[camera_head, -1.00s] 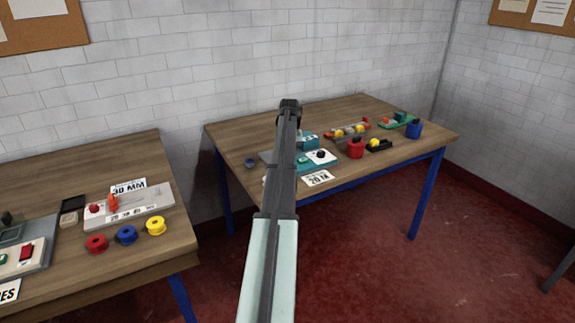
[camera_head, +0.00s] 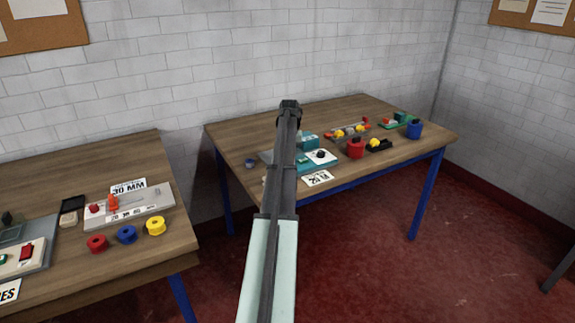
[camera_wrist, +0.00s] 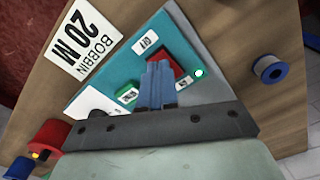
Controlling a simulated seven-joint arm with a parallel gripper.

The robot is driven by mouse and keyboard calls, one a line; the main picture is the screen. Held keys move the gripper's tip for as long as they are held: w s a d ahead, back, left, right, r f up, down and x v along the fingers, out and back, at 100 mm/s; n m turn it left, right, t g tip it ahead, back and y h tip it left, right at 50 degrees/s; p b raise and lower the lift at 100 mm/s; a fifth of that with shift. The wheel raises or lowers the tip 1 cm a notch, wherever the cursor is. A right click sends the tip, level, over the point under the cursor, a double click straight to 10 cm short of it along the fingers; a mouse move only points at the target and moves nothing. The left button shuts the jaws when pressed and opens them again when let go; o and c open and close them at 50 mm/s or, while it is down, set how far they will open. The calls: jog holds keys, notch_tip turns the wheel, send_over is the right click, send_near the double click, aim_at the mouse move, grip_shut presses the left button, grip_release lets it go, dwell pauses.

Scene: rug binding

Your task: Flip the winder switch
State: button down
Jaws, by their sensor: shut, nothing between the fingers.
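The winder panel (camera_wrist: 118,72), teal with a grey edge, fills the middle of the wrist view. On it are a red switch (camera_wrist: 181,63), an OFF label (camera_wrist: 146,42), a green button (camera_wrist: 127,96) and a small bright green-white light (camera_wrist: 199,72). My gripper (camera_wrist: 157,66) is shut and empty, its fingertips over the panel right beside the red switch and partly covering it. I cannot tell whether they touch it. In the head view my arm hides the gripper and part of the winder (camera_head: 318,158).
A BOBBIN 20 M card (camera_wrist: 82,40) lies beside the panel. A blue spool (camera_wrist: 268,69) stands on the bare wood at right, a red pot (camera_wrist: 48,137) at lower left. The left table (camera_head: 60,170) holds another device and red, blue and yellow spools.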

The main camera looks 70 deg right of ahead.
jog(key=shift+f, duration=0.8)
dwell(0.5)
jog(key=shift+r, duration=3.5)
